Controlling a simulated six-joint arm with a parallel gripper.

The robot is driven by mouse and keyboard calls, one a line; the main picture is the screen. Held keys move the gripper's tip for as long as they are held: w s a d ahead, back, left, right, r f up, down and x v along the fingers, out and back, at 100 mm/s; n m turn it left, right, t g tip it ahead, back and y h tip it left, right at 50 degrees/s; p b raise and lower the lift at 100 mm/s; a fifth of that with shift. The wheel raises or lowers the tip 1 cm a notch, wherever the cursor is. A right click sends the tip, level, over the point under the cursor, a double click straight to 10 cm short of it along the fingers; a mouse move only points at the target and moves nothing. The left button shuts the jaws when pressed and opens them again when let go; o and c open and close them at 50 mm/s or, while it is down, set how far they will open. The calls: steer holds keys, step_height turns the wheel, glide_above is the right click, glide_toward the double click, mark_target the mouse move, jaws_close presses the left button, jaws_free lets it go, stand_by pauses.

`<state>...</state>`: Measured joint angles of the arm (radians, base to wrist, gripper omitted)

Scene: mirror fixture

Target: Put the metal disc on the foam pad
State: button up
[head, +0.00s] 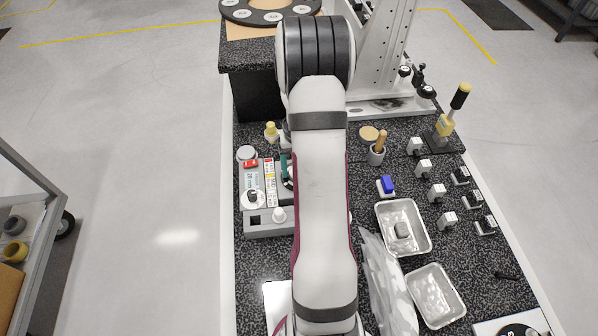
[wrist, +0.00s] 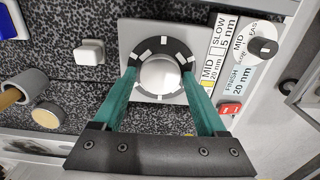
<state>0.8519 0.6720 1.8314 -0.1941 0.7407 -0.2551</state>
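A shiny round metal disc (wrist: 160,75) sits inside a black ring with white marks (wrist: 186,59) on a grey square plate (wrist: 128,32) in the wrist view. In the head view my arm hides the disc and most of the gripper; a bit of green finger shows. A tan round pad (head: 369,133) lies behind a cup with a wooden handle; it also shows in the wrist view (wrist: 48,115). I cannot tell whether it is the foam pad.
A control panel (head: 254,187) with labels, a red switch and a dial stands close beside the plate. Two metal trays (head: 398,204) (head: 417,281), a clear plastic bag (head: 383,270) and several small white-topped blocks are right of my arm. A yellow-black handled clamp (head: 449,119) stands at the far right.

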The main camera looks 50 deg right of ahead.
jaws_close()
steer(key=shift+r, duration=0.25)
step_height(320, 180, up, 4)
steer(key=shift+s, duration=0.1)
steer(key=s+d+r, duration=0.2)
steer(key=s+r, duration=0.4)
steer(key=s, duration=0.5)
steer(key=s+a+f, duration=0.1)
steer(key=f, duration=0.3)
steer(key=s+a+f, duration=0.1)
steer(key=f, duration=0.4)
steer(key=a+f, duration=0.2)
steer(key=f, duration=0.3)
steer(key=shift+s, duration=0.4)
